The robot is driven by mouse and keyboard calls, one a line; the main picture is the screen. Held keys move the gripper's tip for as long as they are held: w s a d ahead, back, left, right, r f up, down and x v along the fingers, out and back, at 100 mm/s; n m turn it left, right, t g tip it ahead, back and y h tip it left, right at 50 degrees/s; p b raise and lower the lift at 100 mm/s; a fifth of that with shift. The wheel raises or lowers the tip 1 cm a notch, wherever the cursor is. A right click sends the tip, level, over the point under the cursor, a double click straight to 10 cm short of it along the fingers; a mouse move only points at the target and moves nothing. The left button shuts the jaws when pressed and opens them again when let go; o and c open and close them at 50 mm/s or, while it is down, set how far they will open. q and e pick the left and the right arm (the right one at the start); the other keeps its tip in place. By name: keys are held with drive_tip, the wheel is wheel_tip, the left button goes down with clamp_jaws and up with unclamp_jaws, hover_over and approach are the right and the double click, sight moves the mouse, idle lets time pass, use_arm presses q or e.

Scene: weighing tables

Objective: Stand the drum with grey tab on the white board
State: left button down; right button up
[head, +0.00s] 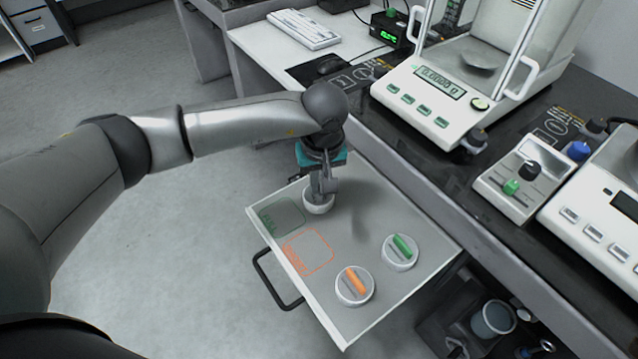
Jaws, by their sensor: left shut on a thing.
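My left gripper (319,194) points down and is shut on a small round white drum (319,207) at the far left corner of the pulled-out drawer. The fingers cover the top of this drum, so its tab colour is hard to make out. I cannot tell whether the drum rests on the drawer floor or hangs just above it. A drum with a green tab (400,252) and a drum with an orange tab (355,287) stand in the drawer. No separate white board is clearly visible. My right gripper is not in view.
The pale-rimmed drawer (425,273) has a black handle (276,281), a dark green marked square (283,216) and an orange outlined square (309,252). A balance (437,100) and a control box (522,178) stand on the bench behind. A keyboard (303,29) lies on a white desk.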

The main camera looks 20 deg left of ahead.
sight(321, 195)
use_arm(q)
drive_tip(key=shift+f, duration=0.1)
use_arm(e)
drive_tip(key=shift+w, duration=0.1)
use_arm(q)
drive_tip(key=c, duration=1.4)
unclamp_jaws()
drive_tip(key=shift+c, duration=0.2)
drive_tip(key=o, duration=0.5)
drive_tip(key=shift+c, duration=0.2)
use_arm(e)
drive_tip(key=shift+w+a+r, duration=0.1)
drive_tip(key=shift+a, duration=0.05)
